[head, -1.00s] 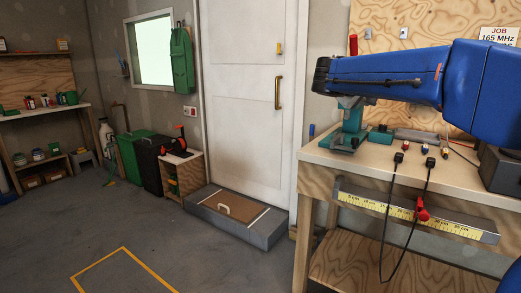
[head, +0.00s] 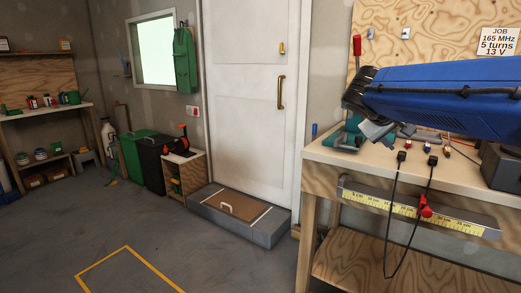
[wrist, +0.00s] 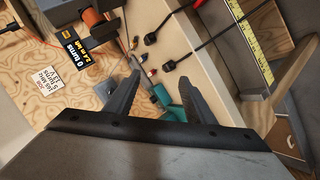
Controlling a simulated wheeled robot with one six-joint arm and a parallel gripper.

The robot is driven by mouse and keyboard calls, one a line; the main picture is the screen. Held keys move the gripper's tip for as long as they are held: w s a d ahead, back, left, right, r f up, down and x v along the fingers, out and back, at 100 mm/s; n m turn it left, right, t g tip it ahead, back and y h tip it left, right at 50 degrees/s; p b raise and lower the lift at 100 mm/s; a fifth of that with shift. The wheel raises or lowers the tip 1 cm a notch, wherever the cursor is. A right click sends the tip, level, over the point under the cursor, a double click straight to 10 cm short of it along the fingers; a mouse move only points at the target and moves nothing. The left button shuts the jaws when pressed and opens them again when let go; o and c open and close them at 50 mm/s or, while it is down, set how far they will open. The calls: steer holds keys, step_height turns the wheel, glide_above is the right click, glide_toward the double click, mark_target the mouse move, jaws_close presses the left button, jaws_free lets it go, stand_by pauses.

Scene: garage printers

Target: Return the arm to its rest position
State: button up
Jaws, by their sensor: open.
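My blue arm (head: 450,100) reaches in from the right above the workbench in the head view. Its dark wrist end is near the teal vise (head: 342,140) at the bench's left end and partly covers it. In the wrist view my gripper (wrist: 159,76) has its two dark fingers spread, with nothing between them. The vise's teal parts (wrist: 165,97) show beyond the fingers. Whether the fingers touch anything cannot be told, but no object is held.
The workbench (head: 325,155) carries red and black plugs. Two black leads (head: 402,185) hang over its front near a yellow ruler (head: 410,208). A dark box (head: 503,165) stands at right. The job card (head: 499,40) is on the backboard. Floor to the left is open.

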steer(key=s+a+f+y, duration=0.3)
steer(key=s+f, duration=0.6)
steer(key=s, duration=0.1)
steer(key=s+a+f+g+y, duration=0.1)
steer(key=s+a+f+y, duration=0.2)
steer(key=s+f, duration=0.6)
steer(key=s+a+f+m+g+y, duration=0.1)
steer(key=s+a+f+y, duration=0.2)
steer(key=s+f, duration=0.5)
steer(key=s+a, duration=0.1)
steer(key=s, duration=0.2)
steer(key=shift+s+f, duration=0.2)
steer(key=shift+f, duration=0.2)
